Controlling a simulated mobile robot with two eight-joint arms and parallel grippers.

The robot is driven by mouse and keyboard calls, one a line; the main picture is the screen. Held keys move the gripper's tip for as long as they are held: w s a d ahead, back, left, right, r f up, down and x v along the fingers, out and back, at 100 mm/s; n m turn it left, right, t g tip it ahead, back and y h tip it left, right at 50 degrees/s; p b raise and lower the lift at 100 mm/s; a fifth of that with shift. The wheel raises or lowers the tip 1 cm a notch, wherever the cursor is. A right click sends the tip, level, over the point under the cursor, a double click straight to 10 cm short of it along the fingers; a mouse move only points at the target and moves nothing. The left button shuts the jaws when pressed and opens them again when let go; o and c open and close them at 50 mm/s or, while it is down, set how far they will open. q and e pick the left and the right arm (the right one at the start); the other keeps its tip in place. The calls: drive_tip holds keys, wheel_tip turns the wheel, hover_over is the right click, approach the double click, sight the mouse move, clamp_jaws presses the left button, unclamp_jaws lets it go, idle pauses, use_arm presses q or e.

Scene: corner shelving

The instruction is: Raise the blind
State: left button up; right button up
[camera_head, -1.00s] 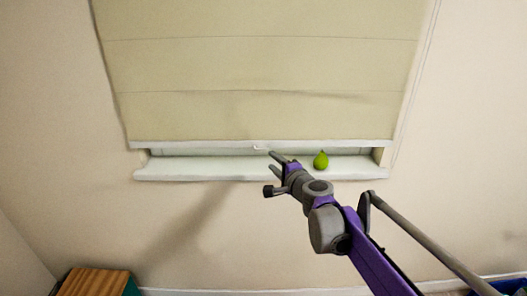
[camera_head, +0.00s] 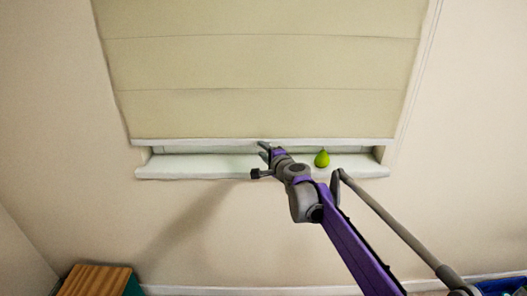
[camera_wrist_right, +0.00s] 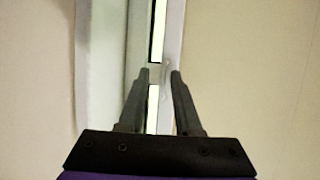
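The beige blind (camera_head: 260,75) hangs over the window, its white bottom bar (camera_head: 200,142) a little above the sill. My right gripper (camera_head: 263,149) is at the middle of that bar. In the right wrist view, the fingertips of the right gripper (camera_wrist_right: 160,74) are apart, with the bar's small pale pull tab (camera_wrist_right: 158,71) at the gap between them. I cannot tell whether either finger touches it. The gripper hides the tab in the head view. My left gripper is not in view.
A green pear-like fruit (camera_head: 322,159) stands on the white sill (camera_head: 195,166), just right of my right gripper. A wooden-topped box (camera_head: 95,281) is at the lower left, and a blue object (camera_head: 500,286) at the lower right.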

clamp_jaws()
idle(1.2)
